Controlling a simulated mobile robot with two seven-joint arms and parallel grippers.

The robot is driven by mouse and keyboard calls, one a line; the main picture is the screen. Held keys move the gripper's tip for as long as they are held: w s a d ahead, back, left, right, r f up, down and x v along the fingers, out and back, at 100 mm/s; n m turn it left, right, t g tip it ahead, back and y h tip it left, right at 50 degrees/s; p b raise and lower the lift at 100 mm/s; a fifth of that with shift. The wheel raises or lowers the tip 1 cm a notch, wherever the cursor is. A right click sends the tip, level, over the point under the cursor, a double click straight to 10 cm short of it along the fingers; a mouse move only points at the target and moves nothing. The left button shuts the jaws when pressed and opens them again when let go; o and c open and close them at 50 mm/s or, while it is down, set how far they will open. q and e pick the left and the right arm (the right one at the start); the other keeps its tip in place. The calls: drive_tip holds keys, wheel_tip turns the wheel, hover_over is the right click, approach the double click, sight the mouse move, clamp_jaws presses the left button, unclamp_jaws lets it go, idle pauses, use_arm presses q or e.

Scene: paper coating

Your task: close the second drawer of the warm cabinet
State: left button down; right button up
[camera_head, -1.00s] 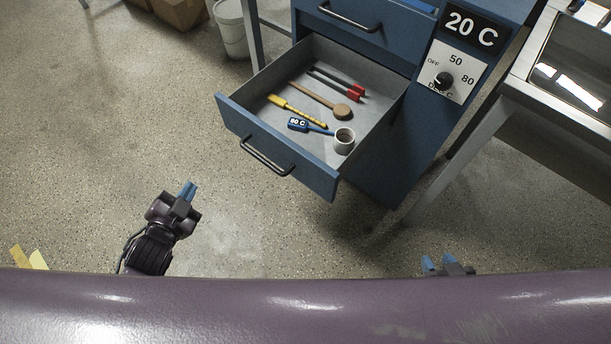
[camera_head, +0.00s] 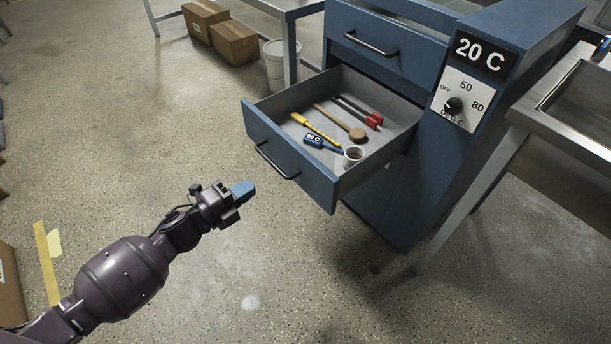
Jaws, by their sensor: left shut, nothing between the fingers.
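The blue warm cabinet (camera_head: 425,150) stands right of centre with a 20 C display and a dial on its side panel. Its second drawer (camera_head: 290,155) is pulled well out, below a top drawer (camera_head: 385,48) that is shut. The open drawer has a black bar handle (camera_head: 276,161) on its front. My right gripper is out of view.
A metal sink bench (camera_head: 560,115) stands close on the cabinet's right. A white bucket (camera_head: 275,65), a table (camera_head: 290,10) and cardboard boxes (camera_head: 235,42) are behind at the left. The floor before the drawer is clear.

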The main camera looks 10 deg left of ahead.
use_arm(q)
drive_tip(key=b, duration=0.2)
approach(304, 157)
drive_tip(key=shift+m, duration=0.4)
drive_tip(key=x, duration=0.6)
drive_tip(key=shift+f, duration=0.1)
drive_tip(key=shift+w+d+b, duration=0.3)
drive_tip(key=shift+w+d, duration=0.05)
drive_tip(key=shift+w, duration=0.15)
drive_tip(key=shift+w+d, duration=0.1)
drive_tip(key=shift+w, duration=0.05)
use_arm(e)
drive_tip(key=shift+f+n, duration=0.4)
use_arm(q)
drive_tip(key=shift+r, duration=0.2)
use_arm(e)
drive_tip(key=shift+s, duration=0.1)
